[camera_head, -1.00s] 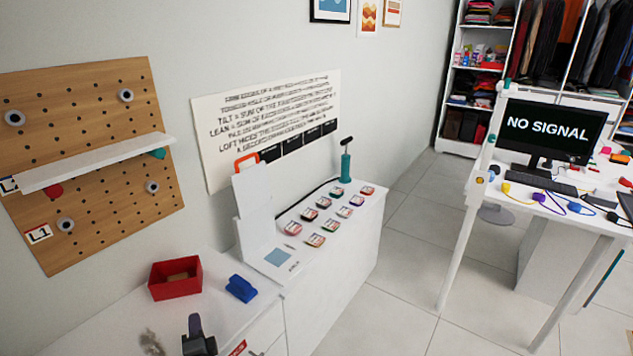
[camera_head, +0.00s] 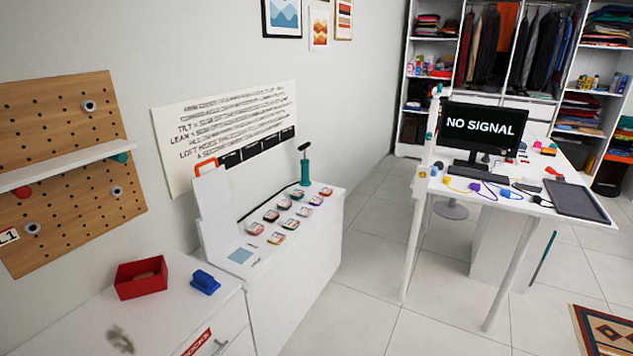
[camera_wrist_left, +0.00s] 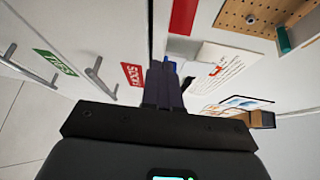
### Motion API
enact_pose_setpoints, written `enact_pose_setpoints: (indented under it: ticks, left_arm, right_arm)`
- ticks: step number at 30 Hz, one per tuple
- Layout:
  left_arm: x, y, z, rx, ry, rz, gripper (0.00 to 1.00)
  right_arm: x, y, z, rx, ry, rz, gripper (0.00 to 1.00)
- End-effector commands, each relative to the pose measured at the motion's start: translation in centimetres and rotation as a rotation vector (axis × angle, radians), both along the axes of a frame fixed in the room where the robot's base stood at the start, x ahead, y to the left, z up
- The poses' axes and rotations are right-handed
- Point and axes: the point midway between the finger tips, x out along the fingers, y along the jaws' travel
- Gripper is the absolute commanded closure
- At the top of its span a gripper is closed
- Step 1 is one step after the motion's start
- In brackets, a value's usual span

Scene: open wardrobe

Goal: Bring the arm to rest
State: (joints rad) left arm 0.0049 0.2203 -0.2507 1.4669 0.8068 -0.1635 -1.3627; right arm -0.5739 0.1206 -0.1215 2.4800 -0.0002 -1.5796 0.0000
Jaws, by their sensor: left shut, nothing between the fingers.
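My left gripper (camera_wrist_left: 162,82) shows in the left wrist view, its two dark fingers together with nothing between them. Past its fingertips are a white drawer front with a red "SOCKS" label (camera_wrist_left: 132,75) and a green "TIES" label (camera_wrist_left: 56,61). The wrist picture is turned, so the wall and pegboard (camera_wrist_left: 268,14) lie toward its upper right. In the head view neither gripper shows. My right gripper is in no view.
In the head view, a white cabinet at lower left bears a red box (camera_head: 141,279) and a blue object (camera_head: 205,282). A white desk (camera_head: 432,187) with a monitor (camera_head: 482,125) stands at right. A wardrobe (camera_head: 512,103) is behind. Tiled floor between is clear.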

Motion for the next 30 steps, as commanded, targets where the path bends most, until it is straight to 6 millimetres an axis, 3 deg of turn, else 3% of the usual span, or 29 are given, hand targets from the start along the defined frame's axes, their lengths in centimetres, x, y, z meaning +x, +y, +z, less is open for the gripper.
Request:
enact_pose_setpoints:
  ticks: [7,13,17,21,27,30]
  left_arm:
    - [-5.9,-3.0,-3.8,-0.105,0.089,-0.057,1.0]
    - [-12.8,-9.3,-5.4,-0.516,0.223,-0.117,1.0]
    - [-17.0,-13.5,-3.9,-0.816,0.323,-0.095,1.0]
    - [-20.9,-16.8,-0.9,-1.059,0.424,-0.01,1.0]
    - [-24.9,-18.9,3.1,-1.261,0.515,0.201,1.0]
    - [-27.3,-19.0,2.7,-1.321,0.554,0.377,1.0]
  right_arm:
    - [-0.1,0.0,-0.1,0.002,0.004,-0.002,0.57]
    - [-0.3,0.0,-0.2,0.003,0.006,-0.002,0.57]
    - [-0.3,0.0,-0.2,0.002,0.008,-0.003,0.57]
    - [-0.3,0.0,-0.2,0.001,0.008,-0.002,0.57]
    - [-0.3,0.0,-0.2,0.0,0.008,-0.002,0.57]
    - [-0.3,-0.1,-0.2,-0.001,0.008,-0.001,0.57]
